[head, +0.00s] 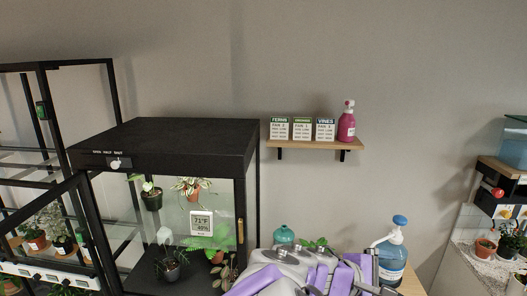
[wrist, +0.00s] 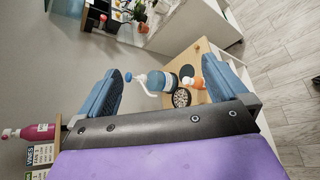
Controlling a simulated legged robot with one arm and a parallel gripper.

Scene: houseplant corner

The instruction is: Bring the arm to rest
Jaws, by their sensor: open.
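My gripper (wrist: 161,66) is open in the wrist view, with its two blue-grey fingers spread wide apart. Nothing is held between them. A clear blue pump bottle (wrist: 158,81) shows beyond the gap between the fingers. My arm, purple and grey, lies folded low at the bottom centre of the head view. The bottom edge of that view cuts off part of it. The gripper's end is hard to make out there. The pump bottle (head: 392,262) stands just right of the arm in the head view.
A black glass cabinet (head: 163,143) with plants stands left of the arm. A wall shelf (head: 310,145) carries cards and a pink bottle (head: 347,122). A teal vase (head: 284,235) sits behind the arm. An orange-topped bottle (wrist: 193,82) stands on the wooden top (wrist: 204,63).

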